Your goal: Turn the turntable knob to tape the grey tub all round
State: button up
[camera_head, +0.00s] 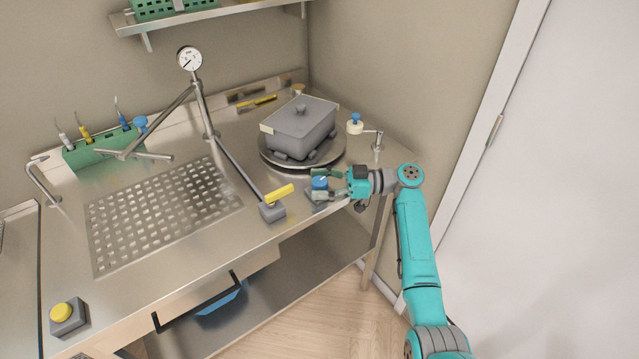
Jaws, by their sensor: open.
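The grey tub (303,128) is a lidded box with a small round handle on top. It sits on the dark round turntable (269,157) near the back right corner of the steel bench. A short pale strip, perhaps tape, shows on its left end. The blue knob (319,183) stands on a small grey base at the bench's front edge, in front of the turntable. My gripper (325,184) is open, coming in from the right, with its fingers on either side of the knob. I cannot tell whether they touch it.
A yellow-handled lever on a grey block (272,211) stands close to the left of the knob. A white holder with a blue top (355,124) and a small post (378,142) stand right of the turntable. A perforated plate (160,212) covers the bench's left part.

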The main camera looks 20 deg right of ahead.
jog(key=v, duration=1.2)
